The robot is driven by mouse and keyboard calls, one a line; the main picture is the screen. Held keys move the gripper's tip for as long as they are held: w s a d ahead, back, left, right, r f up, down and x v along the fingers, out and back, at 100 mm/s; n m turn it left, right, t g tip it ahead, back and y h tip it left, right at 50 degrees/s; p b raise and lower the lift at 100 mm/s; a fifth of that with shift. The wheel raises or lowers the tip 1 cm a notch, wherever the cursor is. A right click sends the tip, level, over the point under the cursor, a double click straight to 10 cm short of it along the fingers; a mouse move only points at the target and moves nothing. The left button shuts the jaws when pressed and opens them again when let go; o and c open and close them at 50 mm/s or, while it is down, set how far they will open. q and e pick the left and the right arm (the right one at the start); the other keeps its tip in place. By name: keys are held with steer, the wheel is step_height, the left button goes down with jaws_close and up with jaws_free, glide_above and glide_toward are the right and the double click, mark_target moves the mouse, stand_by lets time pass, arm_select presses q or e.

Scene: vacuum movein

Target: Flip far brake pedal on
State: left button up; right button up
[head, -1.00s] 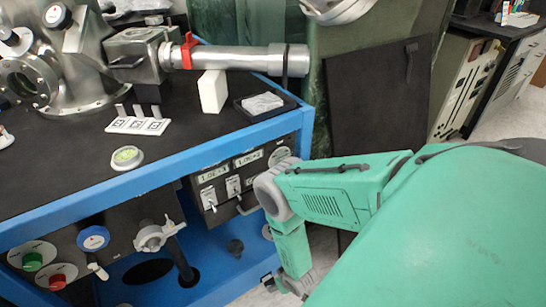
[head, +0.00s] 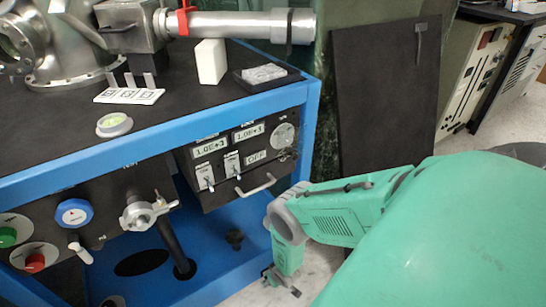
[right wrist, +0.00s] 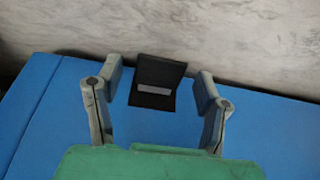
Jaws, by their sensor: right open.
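The brake pedal (right wrist: 155,88), a small black plate with a raised flap and a grey strip at its fold, shows in the right wrist view. It sits at the edge of a blue frame surface. My right gripper (right wrist: 162,88) is open, with one finger on each side of the pedal and visible gaps between. In the head view my right gripper (head: 282,284) is low beside the blue cart's front corner; I cannot make out the pedal there. My left gripper is not in view.
The blue cart (head: 150,140) carries steel vacuum parts and a white block (head: 211,62) on its black top. A control panel (head: 235,160) with switches and a handle hangs under it, above my right gripper. Pale floor lies to the right.

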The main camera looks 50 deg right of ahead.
jaws_close()
steer(key=shift+f+t, duration=0.4)
steer(key=shift+t, duration=0.2)
jaws_free()
steer(key=v, duration=1.2)
steer(key=shift+a, duration=0.15)
stand_by(0.3)
